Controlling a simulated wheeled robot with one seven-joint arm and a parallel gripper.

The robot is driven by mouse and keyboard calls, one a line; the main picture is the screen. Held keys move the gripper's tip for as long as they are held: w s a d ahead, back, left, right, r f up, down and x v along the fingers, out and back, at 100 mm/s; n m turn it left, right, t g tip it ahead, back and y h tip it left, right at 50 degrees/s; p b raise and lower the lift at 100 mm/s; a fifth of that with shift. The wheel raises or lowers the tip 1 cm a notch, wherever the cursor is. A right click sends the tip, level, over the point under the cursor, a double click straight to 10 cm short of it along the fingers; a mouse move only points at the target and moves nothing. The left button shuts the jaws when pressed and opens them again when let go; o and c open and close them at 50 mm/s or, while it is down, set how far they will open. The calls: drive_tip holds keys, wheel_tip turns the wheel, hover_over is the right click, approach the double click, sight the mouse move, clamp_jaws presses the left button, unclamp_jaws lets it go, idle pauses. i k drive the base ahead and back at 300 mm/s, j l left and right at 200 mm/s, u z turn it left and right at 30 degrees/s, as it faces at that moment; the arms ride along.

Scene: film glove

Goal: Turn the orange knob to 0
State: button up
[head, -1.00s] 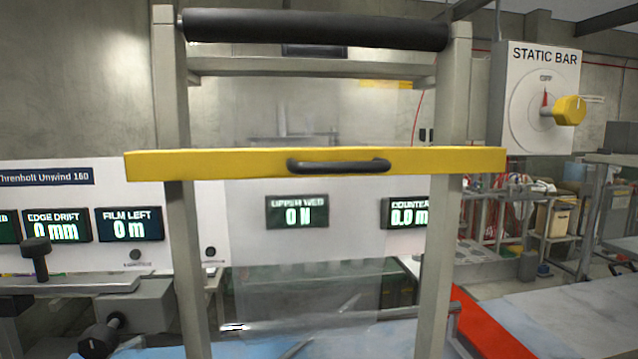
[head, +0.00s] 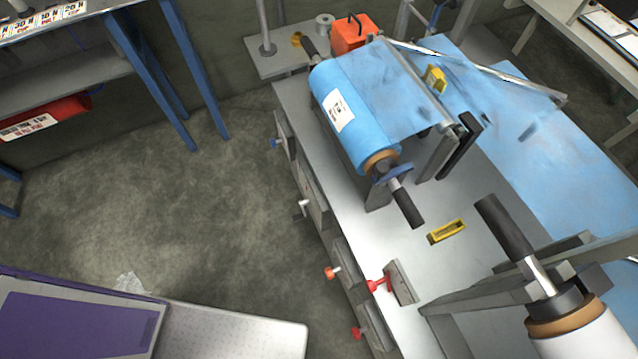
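Several small knobs stick out along the left side of the grey machine bench (head: 490,190). One is an orange-red knob (head: 332,272) on a grey plate on the bench side. A redder knob (head: 357,333) sits below it, and a red handle (head: 378,285) is on a grey block just to its right. A blue knob (head: 275,143) and a pale lever (head: 301,210) are further up the side. The knobs are small, and I cannot read any dial marks or the knob's setting. My gripper is not in view.
A blue film roll (head: 350,110) with a black crank handle lies on the bench. A white roll (head: 580,335) is at the lower right. Open concrete floor (head: 190,215) lies left of the bench. A blue-legged shelf (head: 185,70) stands at the upper left.

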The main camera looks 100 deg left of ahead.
sight(330, 272)
drive_tip(key=k+u, duration=0.5)
drive_tip(key=u, duration=0.2)
drive_tip(key=k+u, duration=0.35)
drive_tip(key=k+j, duration=0.25)
drive_tip(key=k, duration=0.2)
